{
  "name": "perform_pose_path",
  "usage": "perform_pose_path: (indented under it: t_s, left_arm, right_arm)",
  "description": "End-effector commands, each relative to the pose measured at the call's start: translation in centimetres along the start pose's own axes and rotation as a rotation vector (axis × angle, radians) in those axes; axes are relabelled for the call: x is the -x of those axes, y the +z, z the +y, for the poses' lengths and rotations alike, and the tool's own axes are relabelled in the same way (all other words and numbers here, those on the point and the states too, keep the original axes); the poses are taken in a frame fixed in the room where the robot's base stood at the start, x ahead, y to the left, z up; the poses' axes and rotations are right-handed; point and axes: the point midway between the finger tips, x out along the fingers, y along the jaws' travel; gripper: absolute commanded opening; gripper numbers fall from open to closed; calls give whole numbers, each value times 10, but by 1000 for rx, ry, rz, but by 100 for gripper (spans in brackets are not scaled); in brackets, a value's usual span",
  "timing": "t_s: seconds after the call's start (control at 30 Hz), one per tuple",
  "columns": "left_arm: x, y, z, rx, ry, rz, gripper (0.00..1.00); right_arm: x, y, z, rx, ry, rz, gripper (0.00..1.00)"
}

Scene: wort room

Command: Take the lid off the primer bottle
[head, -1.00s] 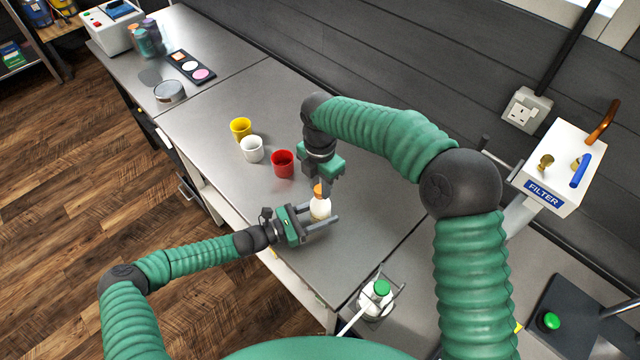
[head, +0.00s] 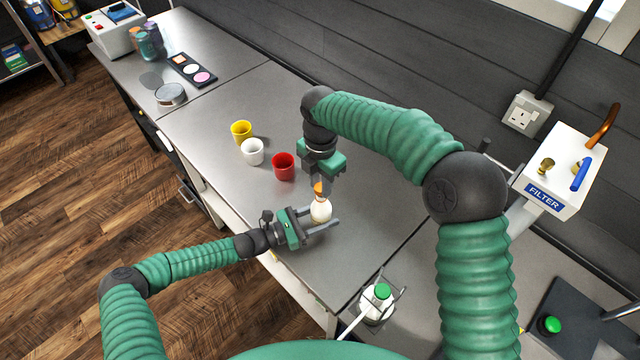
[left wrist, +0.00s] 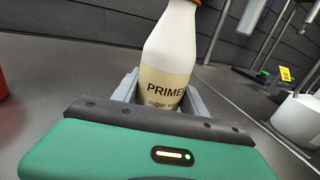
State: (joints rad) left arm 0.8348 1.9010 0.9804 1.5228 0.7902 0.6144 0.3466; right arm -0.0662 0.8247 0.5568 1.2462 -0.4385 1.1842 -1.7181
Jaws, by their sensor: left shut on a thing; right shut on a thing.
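The primer bottle (head: 320,211) is white with a cream label and stands on the metal bench. In the left wrist view the bottle (left wrist: 171,60) carries the word "PRIMER" and sits between my left fingers. My left gripper (head: 321,225) is shut on the bottle's body from the left. The orange lid (head: 318,187) is at the top of the bottle. My right gripper (head: 320,186) points down from above and is shut on the lid. I cannot tell whether the lid still touches the neck. In the left wrist view only a sliver of orange shows at the top edge.
Yellow (head: 241,131), white (head: 252,151) and red (head: 284,166) cups stand behind and left of the bottle. The white filter unit (head: 556,170) is at the right.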

Motion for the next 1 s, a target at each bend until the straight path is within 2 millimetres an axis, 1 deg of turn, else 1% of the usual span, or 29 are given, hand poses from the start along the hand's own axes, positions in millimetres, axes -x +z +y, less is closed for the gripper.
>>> perform_pose_path:
  t_s: [0.03,0.27,0.37,0.53,0.6,0.73,0.77,0.93,1.0]
  left_arm:
    - [0,-3,-1,2,-1,5,0]
    - [0,-3,-1,2,-1,5,0]
    - [0,-3,-1,2,-1,5,0]
    - [0,-3,-1,2,0,5,0]
    - [0,-3,-1,2,0,5,0]
    - [0,-3,-1,2,-1,5,0]
    - [0,-3,-1,2,-1,5,52]
    - [0,-2,0,1,0,3,74]
    - [0,-1,0,1,0,2,76]
  right_arm:
    - [0,0,0,0,0,0,0]
    - [1,0,0,0,0,0,0]
    - [12,1,0,-1,1,-1,0]
    - [37,0,0,0,1,-1,0]
    - [40,0,0,0,0,-1,0]
    - [40,0,0,0,-1,0,0]
    - [40,0,0,0,-1,0,0]
    - [40,0,0,0,-1,0,0]
    - [40,0,0,0,-1,0,0]
